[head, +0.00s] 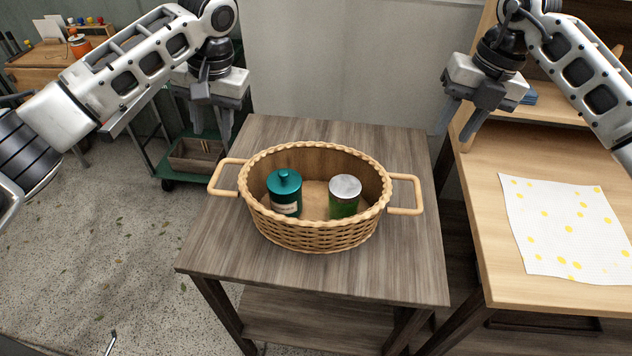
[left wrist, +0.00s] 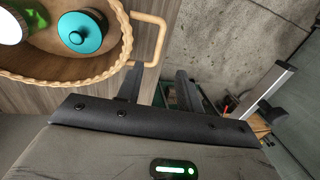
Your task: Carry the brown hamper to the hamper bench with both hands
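The brown wicker hamper (head: 315,235) stands upright on a grey-brown wooden table (head: 400,272). It has a handle at each side, the left handle (head: 226,178) and the right handle (head: 405,195). Inside are a teal lidded jar (head: 285,196) and a green tin with a silver lid (head: 344,195). My left gripper (head: 212,132) is open and empty, above and behind the left handle. In the left wrist view the left handle (left wrist: 157,38) shows just beyond its fingers (left wrist: 160,88). My right gripper (head: 455,128) is open and empty, above and to the right of the right handle, apart from it.
A light wooden desk (head: 500,262) with a yellow-dotted white cloth (head: 568,228) stands at the right. A green cart (head: 165,165) with a wooden crate (head: 196,155) is at the back left. The speckled floor (head: 100,250) at the left is open.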

